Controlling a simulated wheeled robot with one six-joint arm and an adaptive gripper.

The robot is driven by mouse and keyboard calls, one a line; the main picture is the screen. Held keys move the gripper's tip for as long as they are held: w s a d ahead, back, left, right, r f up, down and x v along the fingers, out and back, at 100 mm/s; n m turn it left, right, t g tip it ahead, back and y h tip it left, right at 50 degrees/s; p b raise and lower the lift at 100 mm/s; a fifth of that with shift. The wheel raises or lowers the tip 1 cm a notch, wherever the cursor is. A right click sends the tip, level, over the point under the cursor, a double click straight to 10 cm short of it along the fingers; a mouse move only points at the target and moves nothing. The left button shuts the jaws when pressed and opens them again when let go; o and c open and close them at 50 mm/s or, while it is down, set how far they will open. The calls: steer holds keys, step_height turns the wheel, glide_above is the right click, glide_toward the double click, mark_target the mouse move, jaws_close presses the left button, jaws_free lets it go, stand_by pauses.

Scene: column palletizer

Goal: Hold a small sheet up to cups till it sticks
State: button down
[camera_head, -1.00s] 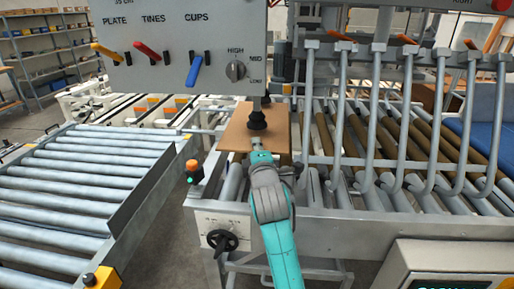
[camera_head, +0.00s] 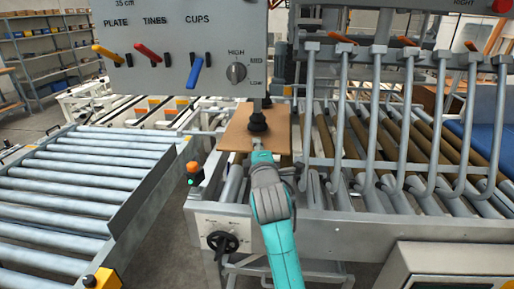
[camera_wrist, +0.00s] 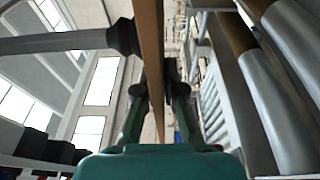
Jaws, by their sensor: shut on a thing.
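A small brown sheet (camera_head: 276,125) lies roughly flat above the rollers, under the control panel. It shows edge-on in the wrist view (camera_wrist: 150,40). My gripper (camera_head: 261,156) is shut on its near edge, with one finger on each face in the wrist view (camera_wrist: 157,105). A black suction cup (camera_head: 257,122) on a vertical rod is over the sheet's upper face. In the wrist view the cup (camera_wrist: 125,36) appears to touch that face. Whether it grips the sheet I cannot tell. The blue lever (camera_head: 195,72) under the CUPS label slants down to the left.
Hooked grey tines (camera_head: 409,120) hang on the right over rollers. A roller conveyor (camera_head: 70,190) stands at left.

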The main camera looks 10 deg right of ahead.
steer(key=shift+r, duration=0.6)
stand_by(0.4)
steer(key=c, duration=1.2)
jaws_free()
steer(key=shift+s+f, duration=0.1)
steer(key=s+a, duration=0.2)
steer(key=s, duration=0.8)
steer(key=s+a, duration=0.2)
steer(key=s, duration=0.9)
steer(key=shift+s, duration=0.2)
steer(key=shift+f, duration=0.1)
